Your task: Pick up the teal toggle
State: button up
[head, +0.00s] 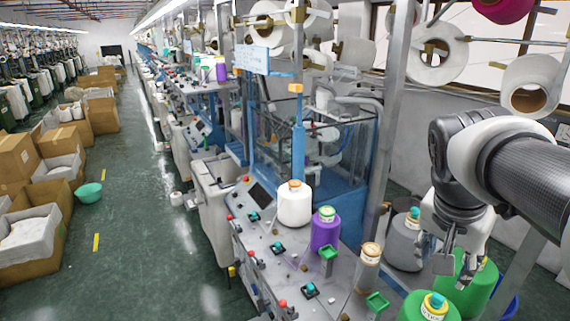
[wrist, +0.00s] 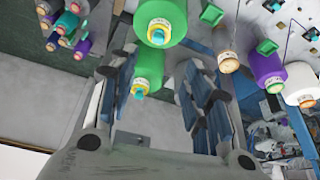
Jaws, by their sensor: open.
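Small teal toggles sit on black bases on the pale machine panel. In the head view one teal toggle (head: 278,246) lies left of the purple cone, and another teal toggle (head: 311,289) lies nearer the front. In the wrist view a teal toggle (wrist: 311,33) shows at the right edge and a second toggle (wrist: 272,4) at the top. I cannot tell which one the task names. My gripper (head: 444,262) is open and empty, well to the right of both toggles, above the green cones. In the wrist view its fingers (wrist: 160,85) stand apart, with a green cone (wrist: 150,68) showing between them.
A white cone (head: 294,205), a purple cone (head: 325,230), a brown-topped cone (head: 368,268) and a grey cone (head: 403,245) stand near the panel. Green blocks (head: 328,253) sit beside them. A metal post (head: 390,130) rises left of my arm.

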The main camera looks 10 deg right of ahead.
send_over(438, 297)
jog(key=s+a, duration=0.1)
jog(key=a, duration=0.1)
notch_tip(438, 297, down, 11)
jog(key=x, duration=0.5)
jog(key=shift+d, duration=0.2)
jog(key=shift+s+a+r, duration=0.1)
jog(key=shift+s, duration=0.05)
jog(key=shift+c, duration=0.2)
jog(key=c, duration=0.7)
